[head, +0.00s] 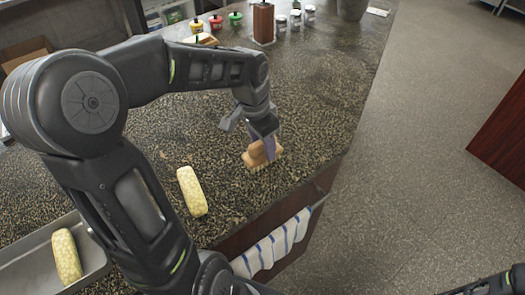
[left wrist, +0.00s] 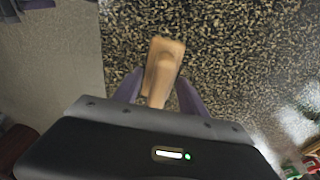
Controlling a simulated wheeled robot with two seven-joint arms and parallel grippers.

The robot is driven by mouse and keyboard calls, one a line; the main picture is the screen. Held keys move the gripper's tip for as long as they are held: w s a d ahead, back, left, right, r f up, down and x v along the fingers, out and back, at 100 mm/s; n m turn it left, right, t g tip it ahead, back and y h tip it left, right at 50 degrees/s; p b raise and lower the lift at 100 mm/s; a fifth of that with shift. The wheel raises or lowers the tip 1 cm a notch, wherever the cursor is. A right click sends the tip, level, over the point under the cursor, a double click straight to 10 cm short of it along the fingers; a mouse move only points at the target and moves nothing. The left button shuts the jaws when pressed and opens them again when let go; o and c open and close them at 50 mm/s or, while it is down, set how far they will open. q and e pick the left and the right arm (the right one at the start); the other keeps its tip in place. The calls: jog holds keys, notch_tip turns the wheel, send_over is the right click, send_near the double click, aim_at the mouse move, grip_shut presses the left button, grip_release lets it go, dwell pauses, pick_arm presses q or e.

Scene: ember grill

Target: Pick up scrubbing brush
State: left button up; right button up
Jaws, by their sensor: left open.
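The scrubbing brush (head: 252,157) is a light wooden block with a raised grip, lying on the speckled counter near its right edge in the head view. In the left wrist view the brush (left wrist: 165,60) lies ahead of the jaws, with its near end between the fingers. My left gripper (head: 268,146) is directly over the brush with its fingers reaching down around the grip. In the left wrist view my left gripper (left wrist: 158,98) has its fingers apart, one on each side of the brush. Whether they touch it is unclear. My right gripper is not visible.
A yellow corn cob (head: 191,191) lies on the counter left of the brush. Another cob (head: 66,255) is in a metal tray (head: 30,262). A striped towel (head: 272,243) hangs at the counter's front edge. Several small jars and a wooden block (head: 263,22) stand at the back.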

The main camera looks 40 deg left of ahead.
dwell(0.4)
pick_arm(q)
grip_shut()
dwell(0.4)
